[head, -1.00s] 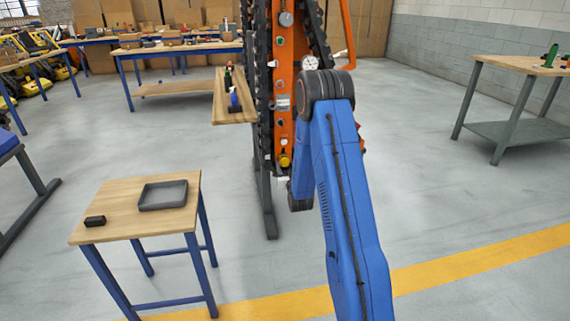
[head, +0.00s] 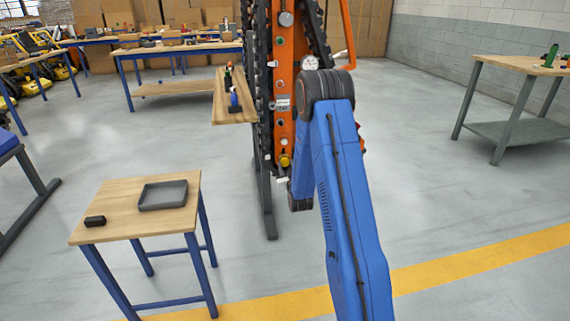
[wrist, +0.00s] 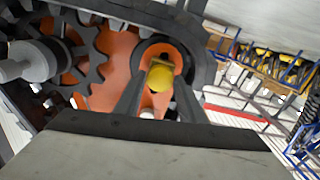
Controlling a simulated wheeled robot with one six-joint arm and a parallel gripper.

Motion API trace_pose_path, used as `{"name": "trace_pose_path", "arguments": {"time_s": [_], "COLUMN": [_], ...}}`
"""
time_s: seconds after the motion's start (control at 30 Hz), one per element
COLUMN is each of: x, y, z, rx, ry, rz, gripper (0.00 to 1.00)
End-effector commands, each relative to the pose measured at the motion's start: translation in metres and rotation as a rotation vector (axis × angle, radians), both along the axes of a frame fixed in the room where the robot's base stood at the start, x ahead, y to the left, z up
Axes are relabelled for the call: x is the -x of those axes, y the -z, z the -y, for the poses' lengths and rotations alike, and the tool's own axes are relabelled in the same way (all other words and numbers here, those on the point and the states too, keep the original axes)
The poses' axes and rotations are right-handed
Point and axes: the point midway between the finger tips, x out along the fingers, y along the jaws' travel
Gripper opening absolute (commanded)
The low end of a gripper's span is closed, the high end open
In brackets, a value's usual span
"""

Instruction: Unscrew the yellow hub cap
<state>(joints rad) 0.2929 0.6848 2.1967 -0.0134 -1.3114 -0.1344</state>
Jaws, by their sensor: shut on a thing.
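The yellow hub cap (wrist: 160,78) sits in front of an orange round hub on the tracked carrier in the wrist view. My gripper (wrist: 158,92) has its two dark fingers on either side of the cap and is shut on it. In the head view the yellow cap (head: 285,160) shows small, low on the upright orange carrier (head: 284,130). My blue arm hides part of the carrier there, and my fingers are not clearly seen. Whether the cap is loose on its hub cannot be told.
Dark track and sprocket teeth (wrist: 95,50) lie close around the hub. A wooden table (head: 120,225) with a grey tray (head: 163,194) and a small black block (head: 95,221) stands at the left. A narrow wooden shelf (head: 234,114) is beside the carrier. Floor between is clear.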

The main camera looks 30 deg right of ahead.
Motion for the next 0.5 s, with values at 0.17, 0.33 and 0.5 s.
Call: {"name": "trace_pose_path", "arguments": {"time_s": [0.17, 0.33, 0.5], "x": [0.0000, 0.0000, 0.0000], "y": [0.0001, 0.0002, 0.0002], "z": [0.0000, 0.0000, 0.0000], "rx": [0.173, 0.340, 0.507], "ry": [0.000, 0.000, 0.000], "rz": [-0.050, -0.098, -0.146], "gripper": [0.17, 0.17, 0.17]}}
